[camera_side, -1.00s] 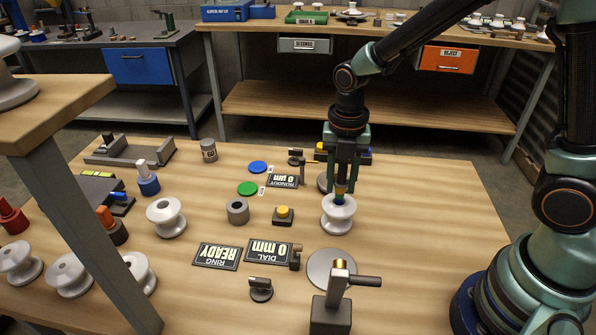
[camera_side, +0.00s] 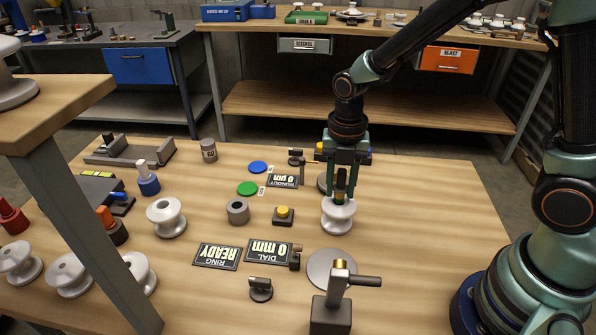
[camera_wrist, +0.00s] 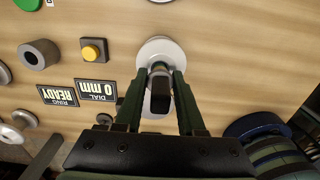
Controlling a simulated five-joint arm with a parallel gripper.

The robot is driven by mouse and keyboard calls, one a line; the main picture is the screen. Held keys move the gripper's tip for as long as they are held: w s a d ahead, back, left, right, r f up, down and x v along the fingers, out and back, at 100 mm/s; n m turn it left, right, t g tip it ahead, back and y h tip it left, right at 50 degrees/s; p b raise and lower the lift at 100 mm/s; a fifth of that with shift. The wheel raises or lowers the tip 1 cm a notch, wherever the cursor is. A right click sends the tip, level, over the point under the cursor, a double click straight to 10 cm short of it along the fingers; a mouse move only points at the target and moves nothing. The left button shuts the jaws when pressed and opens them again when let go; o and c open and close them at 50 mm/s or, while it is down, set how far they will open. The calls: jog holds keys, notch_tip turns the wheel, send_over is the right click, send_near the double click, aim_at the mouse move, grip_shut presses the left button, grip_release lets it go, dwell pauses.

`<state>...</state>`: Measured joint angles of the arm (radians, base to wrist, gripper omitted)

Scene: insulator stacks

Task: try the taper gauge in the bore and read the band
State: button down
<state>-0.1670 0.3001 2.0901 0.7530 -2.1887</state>
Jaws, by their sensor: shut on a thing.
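My gripper (camera_side: 341,198) is right above a white spool-shaped insulator (camera_side: 338,217), which stands upright on the table. It is shut on the taper gauge (camera_side: 341,180), whose dark handle shows between the fingers. The gauge stands upright, and its lower end meets the insulator's top at the bore. Its coloured bands are not readable in the side view; fingers and insulator hide the lower part. In the wrist view, the dark gauge handle (camera_wrist: 160,95) sits between my fingers (camera_wrist: 161,75), with the white insulator (camera_wrist: 158,52) just beyond. The bore itself is hidden.
A yellow button (camera_side: 283,213), a grey ring (camera_side: 238,211) and the DIAL display (camera_side: 269,251), reading 0 mm, lie to the left. The RING display (camera_side: 216,256) reads READY. A grey round plate (camera_side: 331,268) and a post fixture (camera_side: 333,305) are in front. Another insulator (camera_side: 166,218) stands left.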

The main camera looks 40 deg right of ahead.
jog(key=shift+f, duration=0.45)
jog(key=shift+r, duration=0.1)
dwell(1.6)
jog(key=shift+r, duration=4.2)
